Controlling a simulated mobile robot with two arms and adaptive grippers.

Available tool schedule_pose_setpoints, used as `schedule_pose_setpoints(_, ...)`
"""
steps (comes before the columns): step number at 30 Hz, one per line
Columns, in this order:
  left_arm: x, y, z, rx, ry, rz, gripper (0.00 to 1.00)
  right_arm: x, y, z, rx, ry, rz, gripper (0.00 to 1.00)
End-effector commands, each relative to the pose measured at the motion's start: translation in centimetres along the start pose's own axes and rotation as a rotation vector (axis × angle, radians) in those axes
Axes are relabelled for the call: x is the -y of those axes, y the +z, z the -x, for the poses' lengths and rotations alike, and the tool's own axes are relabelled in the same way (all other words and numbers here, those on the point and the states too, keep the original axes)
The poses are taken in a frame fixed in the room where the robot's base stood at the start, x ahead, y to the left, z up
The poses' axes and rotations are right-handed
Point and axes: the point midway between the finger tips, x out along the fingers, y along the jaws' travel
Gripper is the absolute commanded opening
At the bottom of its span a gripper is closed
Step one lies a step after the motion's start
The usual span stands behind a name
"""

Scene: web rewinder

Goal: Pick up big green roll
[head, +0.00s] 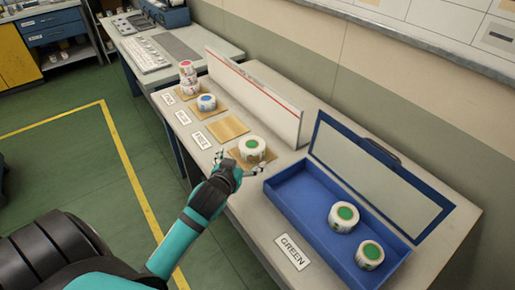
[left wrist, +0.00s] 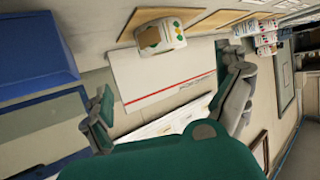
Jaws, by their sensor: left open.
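A white roll with a green core (head: 252,149) lies flat on a wooden pad (head: 234,153) on the grey table. It also shows at the top of the left wrist view (left wrist: 160,34). My left gripper (head: 236,163) is in front of this roll in the head view, open and empty, with its fingers spread. In the left wrist view, my left gripper (left wrist: 168,95) has its two fingers wide apart, and the roll is beyond them. Two more green-core rolls, one (head: 343,216) and another (head: 369,255), lie in the blue case (head: 296,192). My right gripper is not in view.
Farther left stand a blue-core roll (head: 206,102), a stack of pink-core rolls (head: 188,75) and an empty wooden pad (head: 227,128). A white upright panel (head: 258,100) stands behind the pads. The case's open lid (head: 375,180) rises at the right. A GREEN label (head: 292,252) lies in front.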

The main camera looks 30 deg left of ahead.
Motion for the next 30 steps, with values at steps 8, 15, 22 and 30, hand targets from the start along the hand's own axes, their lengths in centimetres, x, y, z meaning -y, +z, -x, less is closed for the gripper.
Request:
schedule_pose_setpoints(8,0.0,-0.1,-5.8,-0.001,0.001,-0.001,1.0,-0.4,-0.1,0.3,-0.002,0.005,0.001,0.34)
schedule_pose_setpoints(15,0.0,0.0,-7.8,-0.001,0.001,0.0,1.0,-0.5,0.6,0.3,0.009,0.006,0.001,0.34)
schedule_pose_setpoints(22,0.4,0.2,-10.6,0.0,0.0,-0.002,1.0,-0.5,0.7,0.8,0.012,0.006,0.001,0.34)
schedule_pose_setpoints(30,0.4,0.3,-12.9,-0.001,0.001,-0.001,1.0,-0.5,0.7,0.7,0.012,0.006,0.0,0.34)
